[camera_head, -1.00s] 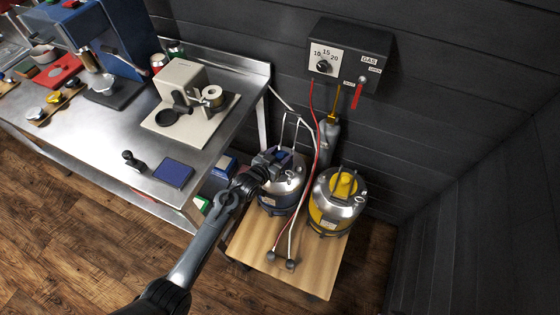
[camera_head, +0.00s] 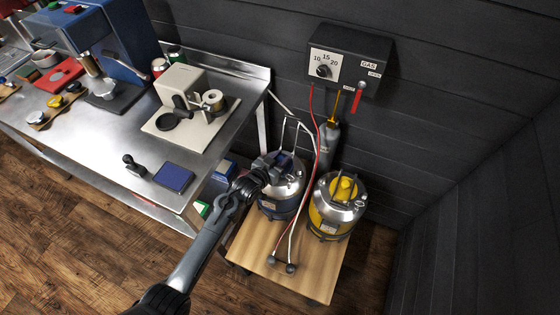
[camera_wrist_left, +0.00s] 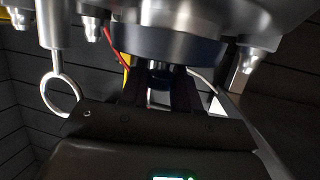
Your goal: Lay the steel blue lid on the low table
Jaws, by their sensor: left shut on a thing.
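The steel blue lid (camera_head: 284,159) shows as a small dark blue patch at the top of the blue-and-steel keg (camera_head: 280,206). My left gripper (camera_head: 264,167) is at that keg's top and shut on the lid; its fingers hide part of it. In the left wrist view, a dark blue round band (camera_wrist_left: 170,50) is close in front of the gripper (camera_wrist_left: 160,92). I cannot tell whether the lid is clear of the keg. The low table (camera_head: 257,243) has a pale wooden top with bare room at its front. My right gripper is not in view.
A yellow keg (camera_head: 325,216) stands to the right on the low table. Red and white hoses (camera_head: 299,215) hang down to two dark knobs (camera_head: 290,268) at the table's front. A grey gas cylinder (camera_head: 329,142) stands behind. A steel counter (camera_head: 112,140) is on the left.

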